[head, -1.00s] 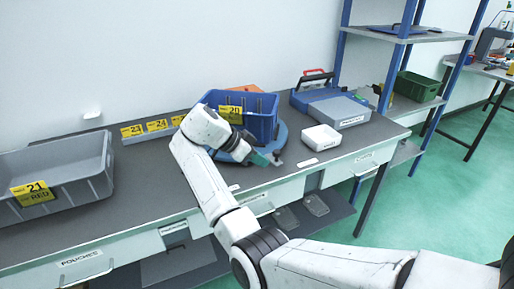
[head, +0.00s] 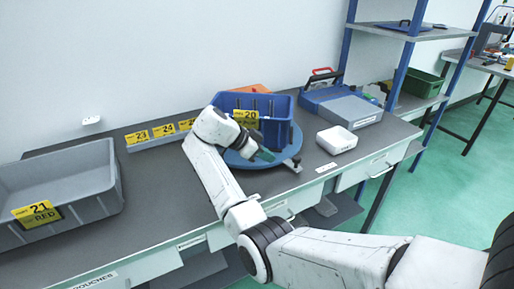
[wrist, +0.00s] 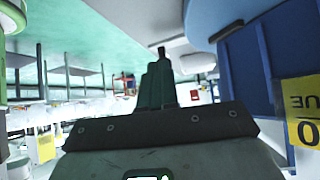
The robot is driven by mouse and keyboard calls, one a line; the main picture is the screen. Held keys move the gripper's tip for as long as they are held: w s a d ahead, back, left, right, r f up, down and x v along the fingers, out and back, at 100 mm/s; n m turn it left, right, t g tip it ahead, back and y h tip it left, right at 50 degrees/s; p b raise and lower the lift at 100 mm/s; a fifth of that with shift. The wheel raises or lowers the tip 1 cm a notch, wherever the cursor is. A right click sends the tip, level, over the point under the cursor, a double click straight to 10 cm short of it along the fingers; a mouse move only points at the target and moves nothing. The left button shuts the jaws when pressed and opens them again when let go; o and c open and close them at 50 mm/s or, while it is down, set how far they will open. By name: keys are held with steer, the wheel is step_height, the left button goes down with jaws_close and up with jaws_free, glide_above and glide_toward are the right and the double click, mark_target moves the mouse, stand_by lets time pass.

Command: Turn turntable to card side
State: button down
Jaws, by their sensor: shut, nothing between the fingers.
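The turntable is a round blue disc (head: 234,160) on the bench, with a small grey tab (head: 292,164) at its front right rim. On it stands a blue bin (head: 281,108) with a yellow "20" label facing the front. An orange thing (head: 258,89) shows behind the bin, mostly hidden. My gripper (head: 265,155) is shut and empty, in front of the bin and over the disc's front part. In the wrist view, its dark green fingers (wrist: 159,78) are together, with the bin wall (wrist: 248,68) to their right. Contact with bin or disc cannot be told.
A grey bin (head: 118,190) labelled 21 stands at the left. A label strip (head: 160,138) runs behind my arm. Bare bench lies left of the turntable.

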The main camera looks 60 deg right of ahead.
mark_target(294, 157)
steer(key=s+d, duration=0.1)
steer(key=s+d+f+p, duration=0.1)
steer(key=d, duration=0.1)
steer(key=s+d+f, duration=0.1)
steer(key=s, duration=0.1)
steer(key=shift+d+f+p, duration=0.1)
steer(key=shift+d+p, duration=0.15)
steer(key=shift+p, duration=0.05)
steer(key=shift+s+d, duration=0.1)
steer(key=shift+s+d+n+t+h+p, duration=0.55)
steer(key=shift+d+n, duration=0.25)
steer(key=shift+n, duration=0.2)
steer(key=s+d+n+t, duration=0.1)
steer(key=d, duration=0.2)
steer(key=s+d+n+t, duration=0.1)
steer(key=d, duration=0.3)
steer(key=s+d+n+t+h+b, duration=0.1)
steer(key=d+n, duration=0.1)
steer(key=d, duration=0.1)
steer(key=shift+d, duration=0.2)
steer(key=shift+w+d+n+t+b, duration=0.15)
steer(key=shift+d+n+t, duration=0.3)
steer(key=shift+d, duration=0.4)
steer(key=shift+s+d+n+t+b, duration=0.15)
steer(key=shift+d+n+t, duration=0.3)
steer(key=shift+d, duration=0.4)
steer(key=shift+h, duration=0.25)
